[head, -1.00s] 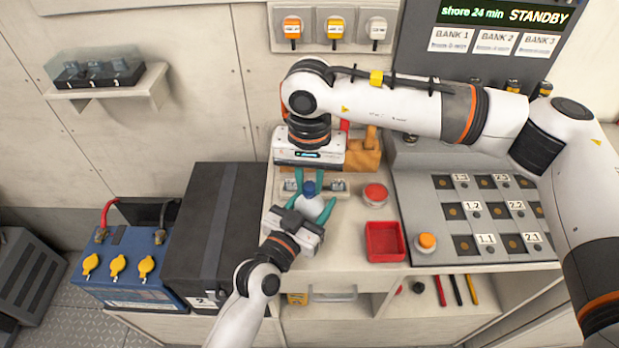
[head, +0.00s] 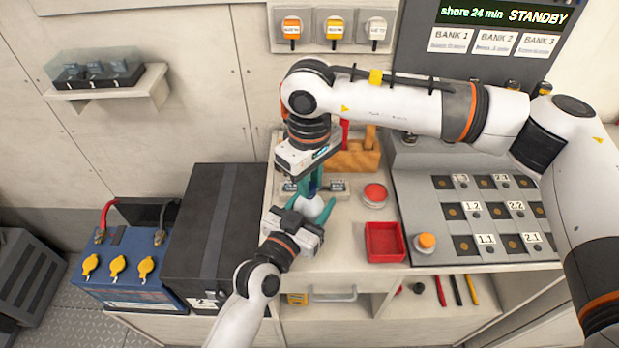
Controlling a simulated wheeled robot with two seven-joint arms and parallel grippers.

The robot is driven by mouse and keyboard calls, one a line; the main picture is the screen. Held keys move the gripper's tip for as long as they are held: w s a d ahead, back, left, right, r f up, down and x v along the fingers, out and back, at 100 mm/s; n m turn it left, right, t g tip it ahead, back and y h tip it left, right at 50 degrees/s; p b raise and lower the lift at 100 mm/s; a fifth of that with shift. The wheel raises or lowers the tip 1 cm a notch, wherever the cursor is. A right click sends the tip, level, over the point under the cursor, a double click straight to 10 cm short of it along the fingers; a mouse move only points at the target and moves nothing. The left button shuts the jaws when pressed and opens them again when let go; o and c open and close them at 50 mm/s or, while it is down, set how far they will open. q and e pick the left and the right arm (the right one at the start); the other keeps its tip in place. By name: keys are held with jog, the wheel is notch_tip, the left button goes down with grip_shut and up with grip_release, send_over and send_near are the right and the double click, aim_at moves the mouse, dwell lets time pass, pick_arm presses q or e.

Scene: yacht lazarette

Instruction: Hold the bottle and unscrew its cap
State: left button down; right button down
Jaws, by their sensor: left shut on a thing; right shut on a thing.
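A white bottle (head: 312,207) stands upright over the counter between the teal fingers of my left gripper (head: 315,209), which is shut on it from the front. My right gripper (head: 309,185) comes down from above and is shut on the bottle's blue cap. Its teal fingers now hide most of the cap, so only a little dark blue shows between them. I cannot tell how far the cap is turned or whether it is loose. The bottle's lower part is hidden by my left gripper.
A red tray (head: 384,257) and a red button (head: 375,195) lie right of the bottle. A wooden toolbox (head: 354,158) is behind. A black battery box (head: 215,240) stands left, and a sloped control panel (head: 420,190) right. Counter around the tray is clear.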

pick_arm(q)
jog(key=shift+f, duration=0.1)
pick_arm(e)
jog(key=shift+r, duration=0.2)
jog(key=shift+r, duration=0.9)
jog(key=shift+r, duration=2.05)
pick_arm(q)
jog(key=shift+c, duration=2.3)
grip_release()
